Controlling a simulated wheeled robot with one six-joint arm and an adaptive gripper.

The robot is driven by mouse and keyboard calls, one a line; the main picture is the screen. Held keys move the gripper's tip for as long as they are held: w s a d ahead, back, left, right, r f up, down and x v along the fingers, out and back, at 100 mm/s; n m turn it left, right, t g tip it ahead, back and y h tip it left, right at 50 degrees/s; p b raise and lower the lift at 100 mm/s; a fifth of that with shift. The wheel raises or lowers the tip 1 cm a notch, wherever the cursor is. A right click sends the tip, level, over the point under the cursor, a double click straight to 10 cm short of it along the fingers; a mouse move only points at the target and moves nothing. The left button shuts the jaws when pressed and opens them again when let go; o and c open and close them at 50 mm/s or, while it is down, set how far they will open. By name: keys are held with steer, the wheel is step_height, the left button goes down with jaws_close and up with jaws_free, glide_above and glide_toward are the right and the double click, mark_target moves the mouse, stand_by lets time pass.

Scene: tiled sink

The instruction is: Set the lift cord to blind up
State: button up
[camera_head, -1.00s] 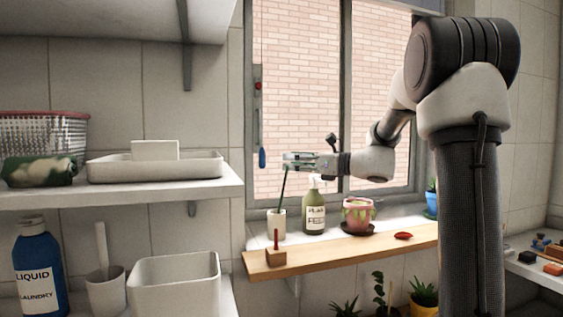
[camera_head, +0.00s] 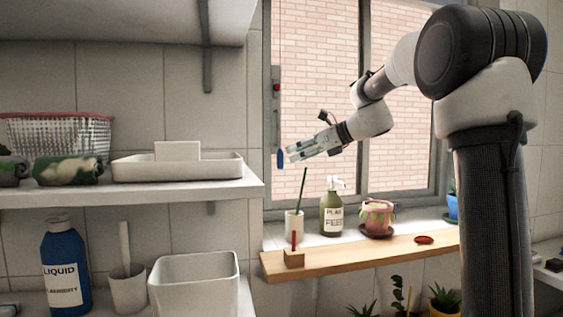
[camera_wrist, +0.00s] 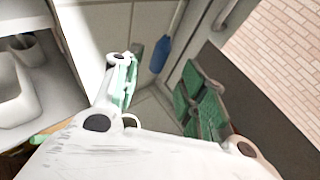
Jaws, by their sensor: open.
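The lift cord hangs along the left side of the window frame and ends in a blue tassel (camera_head: 280,160). A small holder with a red spot (camera_head: 276,87) is on the frame above the tassel. My gripper (camera_head: 291,156) is open and empty, just right of the tassel in the head view, tilted slightly down to the left. In the wrist view the blue tassel (camera_wrist: 160,55) shows beyond and between my two green-padded fingers (camera_wrist: 158,92), nearer the left one. It appears apart from both. The blind itself is not visible.
Below my gripper, a wooden sill board (camera_head: 350,257) carries a red-handled stamp (camera_head: 294,257). Behind it stand a cup with a green stick (camera_head: 294,222), a soap bottle (camera_head: 332,212) and a pink pot (camera_head: 377,217). A shelf (camera_head: 180,191) juts out at left.

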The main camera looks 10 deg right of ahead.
mark_target(280, 160)
steer(key=x, duration=0.7)
steer(key=shift+w+a, duration=0.25)
steer(key=shift+f, duration=0.15)
jaws_close()
